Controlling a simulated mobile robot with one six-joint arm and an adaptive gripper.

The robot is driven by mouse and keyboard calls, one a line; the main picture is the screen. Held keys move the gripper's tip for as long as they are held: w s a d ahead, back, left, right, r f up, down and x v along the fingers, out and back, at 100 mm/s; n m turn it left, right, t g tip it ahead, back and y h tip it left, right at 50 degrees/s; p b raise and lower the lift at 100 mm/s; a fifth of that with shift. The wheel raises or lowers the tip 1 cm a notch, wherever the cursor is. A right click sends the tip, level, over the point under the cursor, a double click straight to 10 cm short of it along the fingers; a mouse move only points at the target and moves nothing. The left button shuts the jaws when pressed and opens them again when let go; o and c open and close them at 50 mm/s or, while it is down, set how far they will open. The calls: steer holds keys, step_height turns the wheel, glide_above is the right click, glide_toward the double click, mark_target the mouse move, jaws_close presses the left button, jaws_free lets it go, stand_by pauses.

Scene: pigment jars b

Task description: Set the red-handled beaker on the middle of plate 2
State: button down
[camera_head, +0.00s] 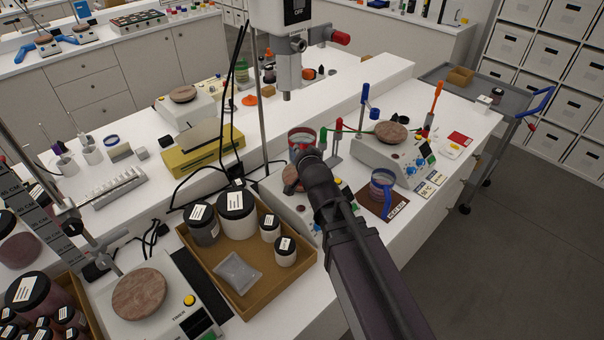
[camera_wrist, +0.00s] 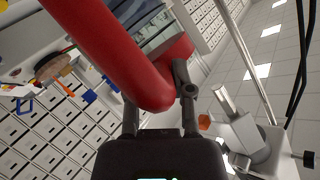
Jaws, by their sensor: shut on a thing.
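The red-handled beaker (camera_head: 301,137) is in the head view, just beyond the end of my arm. In the wrist view its thick red handle (camera_wrist: 120,50) fills the upper middle, with the clear glass behind. My gripper (camera_wrist: 160,104) is shut on the red handle; in the head view my gripper (camera_head: 309,160) largely hides its own fingers. A hotplate with a round reddish top (camera_head: 291,180) lies below and around the gripper, partly hidden. I cannot tell the gap between the beaker and this top. No plate number is readable.
A blue-handled beaker (camera_head: 382,186) stands on a brown mat right of my arm. A cardboard tray (camera_head: 291,270) of jars lies to the left. A stand pole (camera_head: 263,110) and an overhead stirrer (camera_head: 287,60) rise close to the beaker. Thin colored rods stand near the right plate.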

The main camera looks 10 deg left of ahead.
steer(key=shift+f, duration=0.2)
stand_by(0.5)
steer(key=shift+f+b, duration=2.3)
steer(key=shift+b, duration=0.3)
steer(key=shift+f+b, duration=0.5)
steer(key=shift+c, duration=2.1)
jaws_free()
steer(key=shift+r, duration=0.15)
